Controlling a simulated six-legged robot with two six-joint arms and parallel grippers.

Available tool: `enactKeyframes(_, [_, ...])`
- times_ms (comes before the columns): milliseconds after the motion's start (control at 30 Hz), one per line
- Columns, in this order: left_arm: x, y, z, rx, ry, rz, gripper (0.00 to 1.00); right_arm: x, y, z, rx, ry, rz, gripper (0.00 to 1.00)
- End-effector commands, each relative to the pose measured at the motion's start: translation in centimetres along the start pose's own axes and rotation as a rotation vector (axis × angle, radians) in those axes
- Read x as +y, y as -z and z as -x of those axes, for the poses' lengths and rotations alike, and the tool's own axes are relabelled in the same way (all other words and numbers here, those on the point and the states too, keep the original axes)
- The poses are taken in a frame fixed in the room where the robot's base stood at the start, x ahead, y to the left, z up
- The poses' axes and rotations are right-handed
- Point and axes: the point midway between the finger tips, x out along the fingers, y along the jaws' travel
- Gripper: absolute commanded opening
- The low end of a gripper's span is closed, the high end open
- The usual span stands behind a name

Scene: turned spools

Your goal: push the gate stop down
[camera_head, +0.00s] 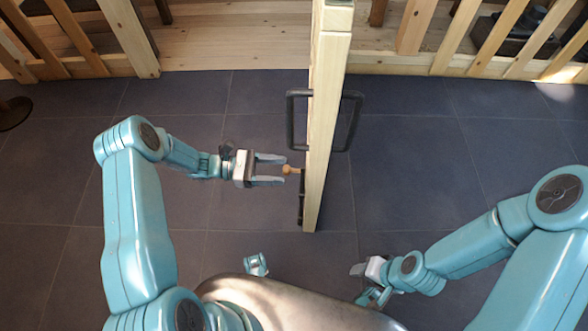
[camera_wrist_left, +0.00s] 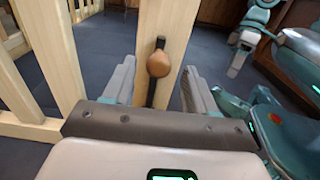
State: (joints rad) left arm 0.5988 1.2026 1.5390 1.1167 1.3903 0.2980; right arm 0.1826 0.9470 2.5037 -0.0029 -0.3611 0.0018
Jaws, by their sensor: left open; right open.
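The gate (camera_head: 325,130) is a pale wooden panel seen nearly edge-on from above. The gate stop shows as a small brown wooden knob (camera_head: 291,170) with dark metal (camera_head: 301,200) on the gate's left face. In the left wrist view the knob (camera_wrist_left: 159,64) sits on a dark upright rod against the pale gate post (camera_wrist_left: 170,25). My left gripper (camera_head: 284,170) is open, its fingers pointing at the gate with the knob between or just beyond their tips. I cannot tell if they touch it. My right gripper (camera_head: 360,284) is open and empty, low and right of the gate.
Black handles stick out on the gate's left (camera_head: 292,120) and right (camera_head: 354,120) faces. A slatted wooden fence (camera_head: 440,60) runs along the back on both sides. The dark tiled floor (camera_head: 240,115) is clear on both sides of the gate.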

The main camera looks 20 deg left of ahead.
Motion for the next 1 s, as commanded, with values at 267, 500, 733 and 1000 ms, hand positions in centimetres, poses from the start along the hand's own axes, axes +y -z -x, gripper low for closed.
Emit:
enactKeyframes(267, [0.2, 0.1, -4.5, 0.0, 0.003, -0.001, 0.56, 0.3, 0.2, -0.6, 0.005, -0.001, -0.005, 0.48])
enactKeyframes(500, [0.4, 0.0, -5.3, 0.001, 0.001, -0.001, 0.56, 0.4, 0.2, -0.6, 0.006, -0.001, -0.006, 0.48])
enactKeyframes(733, [0.4, 0.0, -5.3, 0.001, 0.001, -0.001, 0.3, 0.3, 0.2, -0.6, 0.006, -0.001, -0.005, 0.48])
enactKeyframes(1000, [0.3, 0.4, -5.3, 0.0, 0.002, 0.0, 0.0, 0.5, 0.2, -0.9, 0.006, -0.001, -0.006, 0.48])
